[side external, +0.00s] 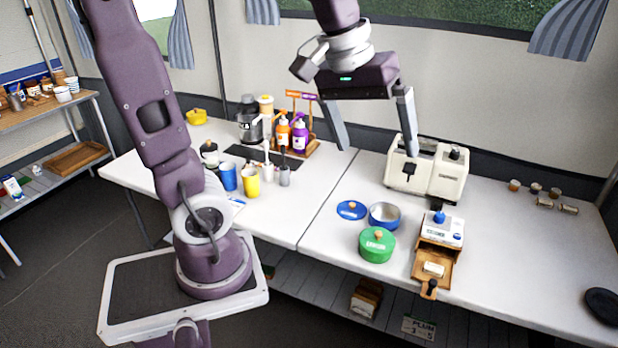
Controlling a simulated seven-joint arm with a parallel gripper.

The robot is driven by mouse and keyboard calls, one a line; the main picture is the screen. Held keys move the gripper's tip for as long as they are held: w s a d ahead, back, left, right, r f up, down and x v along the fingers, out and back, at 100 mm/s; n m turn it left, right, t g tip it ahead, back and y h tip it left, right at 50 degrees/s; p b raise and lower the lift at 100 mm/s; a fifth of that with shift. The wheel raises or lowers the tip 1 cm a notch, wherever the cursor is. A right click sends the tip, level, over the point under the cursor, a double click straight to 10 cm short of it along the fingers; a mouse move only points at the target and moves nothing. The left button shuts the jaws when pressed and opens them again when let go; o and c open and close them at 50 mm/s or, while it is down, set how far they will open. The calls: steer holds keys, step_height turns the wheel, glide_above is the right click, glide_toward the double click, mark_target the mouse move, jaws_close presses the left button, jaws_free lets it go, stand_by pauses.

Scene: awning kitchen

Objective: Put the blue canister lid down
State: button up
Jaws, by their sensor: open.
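The blue canister lid (351,210), a flat disc with a small orange knob, lies on the white table. The open blue canister (385,216) stands just right of it, with its pale inside showing. My gripper (376,146) is open and empty, with its two fingers spread wide and pointing down. It hangs in the air above the lid and canister, clear of both.
A green canister with its lid on (377,245) stands in front of the blue one. A cream toaster (428,170) is behind to the right, and a wooden-drawer device (437,245) stands to the right. Cups and bottles crowd the left. The right tabletop is mostly free.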

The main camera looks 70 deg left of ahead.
steer(key=s+d+f+m, duration=0.1)
steer(key=s+d+m, duration=0.1)
steer(key=s, duration=0.4)
steer(key=s+d+f+m+t, duration=0.1)
steer(key=s+d+m, duration=0.1)
steer(key=s+m, duration=0.3)
steer(key=shift+s+d+t+y, duration=0.3)
steer(key=shift+s+d, duration=0.05)
steer(key=shift+s, duration=0.5)
